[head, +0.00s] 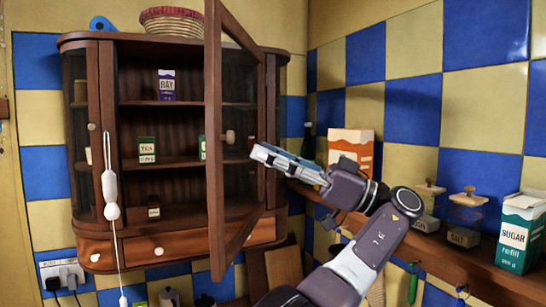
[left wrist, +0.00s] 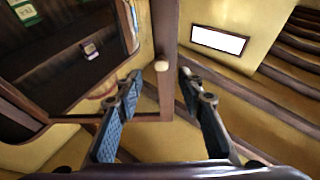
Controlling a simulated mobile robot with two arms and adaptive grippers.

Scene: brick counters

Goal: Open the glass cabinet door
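The glass cabinet door (head: 215,100) is a tall brown wooden frame with a glass pane. It stands swung open toward me, with its hinge side hidden. My left gripper (head: 262,153) is just right of the door. In the left wrist view, my left gripper (left wrist: 160,77) has its two fingers spread wide, with nothing held. The door frame (left wrist: 162,30) and its knob (left wrist: 162,66) appear in the gap between the fingers, apart from them. My right gripper shows in neither view.
The wall cabinet (head: 185,47) holds several boxes, including a purple BAY box (head: 167,85). A wicker basket (head: 172,22) sits on top. A white pull cord (head: 111,190) hangs in front on the left. A shelf (head: 450,262) with jars and a SUGAR box (head: 520,232) runs along the right wall.

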